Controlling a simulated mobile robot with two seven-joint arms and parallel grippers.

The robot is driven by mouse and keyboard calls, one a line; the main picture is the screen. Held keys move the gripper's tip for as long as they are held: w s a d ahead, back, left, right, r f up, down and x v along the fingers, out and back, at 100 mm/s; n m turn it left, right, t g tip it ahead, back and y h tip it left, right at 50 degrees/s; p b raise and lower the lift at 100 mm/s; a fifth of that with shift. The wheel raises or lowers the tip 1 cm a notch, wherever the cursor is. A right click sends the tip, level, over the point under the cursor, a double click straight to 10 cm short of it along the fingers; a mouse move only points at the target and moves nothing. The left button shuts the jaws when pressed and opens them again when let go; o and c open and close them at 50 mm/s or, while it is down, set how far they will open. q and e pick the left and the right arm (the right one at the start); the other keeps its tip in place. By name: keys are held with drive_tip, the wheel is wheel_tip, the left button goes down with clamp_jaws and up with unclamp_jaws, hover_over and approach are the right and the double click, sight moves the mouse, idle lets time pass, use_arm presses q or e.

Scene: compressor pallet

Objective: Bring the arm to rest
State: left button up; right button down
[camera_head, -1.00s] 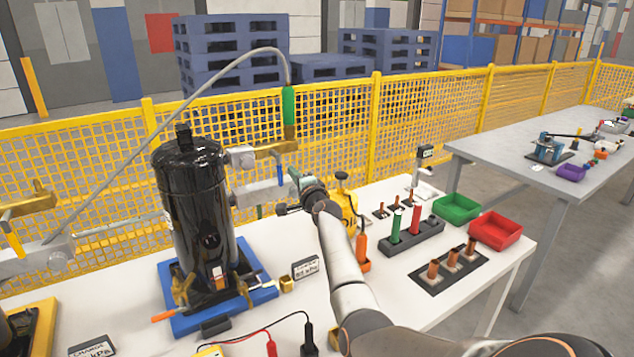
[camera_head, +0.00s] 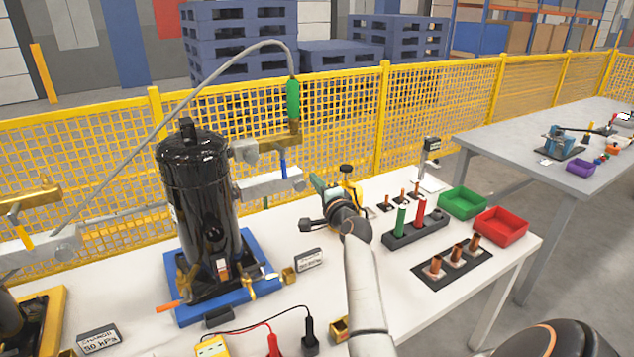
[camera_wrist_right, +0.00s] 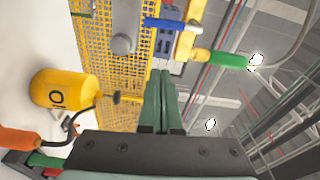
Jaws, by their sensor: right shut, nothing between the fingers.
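My right arm reaches in from the bottom of the head view. My right gripper (camera_head: 317,182) is over the white table, to the right of the black compressor (camera_head: 200,190) and apart from it. In the right wrist view its green fingers (camera_wrist_right: 161,75) are closed together with nothing between them. Part of the gripper is hidden behind the wrist in the head view. My left gripper is not in view.
The compressor stands on a blue base (camera_head: 262,282) with a hose and green-handled valve (camera_head: 293,98) above. A yellow cylinder (camera_wrist_right: 60,88) is near the gripper. Right are a tool rack (camera_head: 415,230), copper fittings (camera_head: 455,258), a green bin (camera_head: 462,203) and a red bin (camera_head: 501,226).

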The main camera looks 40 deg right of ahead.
drive_tip(key=shift+s+a, duration=0.1)
drive_tip(key=shift+s, duration=0.1)
idle(0.5)
drive_tip(key=s+a+f+n+g+y, duration=0.35)
drive_tip(key=s+a+f+n, duration=0.4)
drive_tip(key=a, duration=0.25)
drive_tip(key=s+a+f+n+g+y, duration=0.35)
drive_tip(key=s+a+f+n, duration=0.35)
drive_tip(key=a+f+n, duration=0.3)
drive_tip(key=s+a+f+n+g, duration=0.25)
drive_tip(key=s+a, duration=0.25)
drive_tip(key=s, duration=0.5)
drive_tip(key=s+a+f+n+g, duration=0.1)
drive_tip(key=s+a+n+g, duration=0.4)
drive_tip(key=s, duration=0.6)
drive_tip(key=w+a+f+t+y, duration=0.1)
drive_tip(key=w+a+f+t, duration=0.1)
drive_tip(key=f, duration=0.3)
drive_tip(key=w+a+f+m+t+y, duration=0.1)
drive_tip(key=w+a+f+t, duration=0.1)
drive_tip(key=f, duration=0.4)
drive_tip(key=a+t, duration=0.1)
drive_tip(key=t, duration=0.1)
drive_tip(key=shift+w+f+m+t, duration=0.15)
drive_tip(key=shift+w+m+t, duration=0.15)
drive_tip(key=shift+w+t, duration=0.1)
